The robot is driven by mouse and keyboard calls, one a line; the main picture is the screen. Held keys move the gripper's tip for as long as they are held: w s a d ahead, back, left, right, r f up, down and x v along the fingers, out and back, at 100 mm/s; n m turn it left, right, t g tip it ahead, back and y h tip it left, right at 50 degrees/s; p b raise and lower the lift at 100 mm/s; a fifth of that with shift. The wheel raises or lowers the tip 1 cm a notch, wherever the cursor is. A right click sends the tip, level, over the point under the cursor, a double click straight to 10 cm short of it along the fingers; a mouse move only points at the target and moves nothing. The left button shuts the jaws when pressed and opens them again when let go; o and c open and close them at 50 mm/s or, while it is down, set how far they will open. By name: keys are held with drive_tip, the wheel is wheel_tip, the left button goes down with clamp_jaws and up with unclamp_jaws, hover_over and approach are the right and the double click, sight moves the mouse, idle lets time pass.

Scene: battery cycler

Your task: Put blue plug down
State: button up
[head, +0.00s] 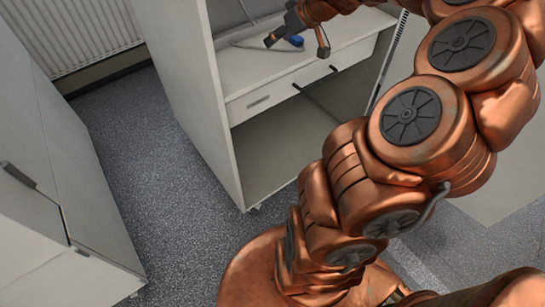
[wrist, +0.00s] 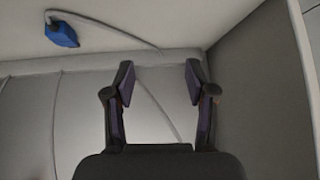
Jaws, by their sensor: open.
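The blue plug (head: 296,41) lies on the white shelf (head: 262,83) of the open cabinet, with a grey cable running from it. In the wrist view the blue plug (wrist: 61,33) is at the upper left, and its cable curves to the right.
A drawer front (head: 285,85) with dark handles sits under the shelf, above an open lower compartment. The cabinet's side wall (head: 190,90) stands left of the shelf. Another grey cabinet (head: 60,170) is at the far left, and a radiator (head: 75,30) is behind. Speckled floor lies between the cabinets.

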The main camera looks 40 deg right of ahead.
drive_tip(key=s+a+f+g, duration=0.1)
drive_tip(key=s+a+g, duration=0.1)
drive_tip(key=s+a, duration=0.35)
drive_tip(key=s+a+f+n+g+y, duration=0.1)
drive_tip(key=s+a, duration=0.1)
drive_tip(key=a, duration=0.7)
drive_tip(key=s+a+f+g, duration=0.1)
drive_tip(key=s+a+g, duration=0.15)
drive_tip(key=a, duration=0.55)
drive_tip(key=s+a+f+m+g+h, duration=0.1)
drive_tip(key=s+a+f+g, duration=0.1)
drive_tip(key=s, duration=0.8)
drive_tip(key=s+a+f+m+g+h, duration=0.1)
drive_tip(key=s+a+f+g, duration=0.1)
drive_tip(key=s, duration=0.8)
drive_tip(key=shift+s+h, duration=0.3)
drive_tip(key=shift+h, duration=0.1)
drive_tip(key=shift+g, duration=0.25)
wheel_tip(320, 180, up, 7)
drive_tip(key=p, duration=0.6)
drive_tip(key=shift+f+p, duration=0.2)
drive_tip(key=shift+p, duration=0.2)
